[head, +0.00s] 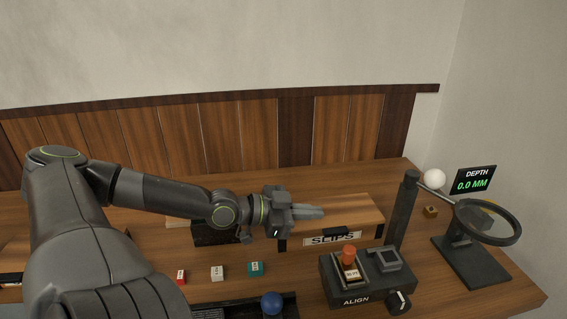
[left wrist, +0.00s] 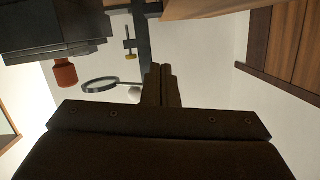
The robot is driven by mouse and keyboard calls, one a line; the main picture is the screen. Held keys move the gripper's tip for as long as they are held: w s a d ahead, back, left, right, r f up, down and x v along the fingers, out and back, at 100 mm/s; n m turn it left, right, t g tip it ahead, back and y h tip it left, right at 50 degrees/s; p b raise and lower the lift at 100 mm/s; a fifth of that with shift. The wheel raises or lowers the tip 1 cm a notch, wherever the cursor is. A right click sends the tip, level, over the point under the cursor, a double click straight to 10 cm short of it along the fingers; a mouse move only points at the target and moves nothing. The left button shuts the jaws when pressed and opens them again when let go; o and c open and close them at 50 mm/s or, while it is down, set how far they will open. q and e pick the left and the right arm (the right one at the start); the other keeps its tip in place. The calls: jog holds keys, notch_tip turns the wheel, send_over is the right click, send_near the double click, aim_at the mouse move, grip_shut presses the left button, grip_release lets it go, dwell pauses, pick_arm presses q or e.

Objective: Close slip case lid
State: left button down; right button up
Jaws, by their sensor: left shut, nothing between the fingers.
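My left gripper (head: 318,212) is shut and empty, in front of the lid in the head view, fingers pointing right. I cannot tell whether it touches the lid. The shut fingers also show in the left wrist view (left wrist: 162,85). My right gripper is not in view.
The ALIGN device (head: 345,291) with an orange knob (head: 348,255) stands in front of the case. A magnifier (head: 487,222) and a depth display (head: 473,181) are at the right. Small red, white and teal blocks (head: 255,268) and a blue ball (head: 271,303) are at the front.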

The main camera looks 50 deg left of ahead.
pick_arm(q)
jog(key=p+v, duration=0.5)
jog(key=v, duration=0.1)
jog(key=shift+h, duration=0.3)
jog(key=shift+s, duration=0.1)
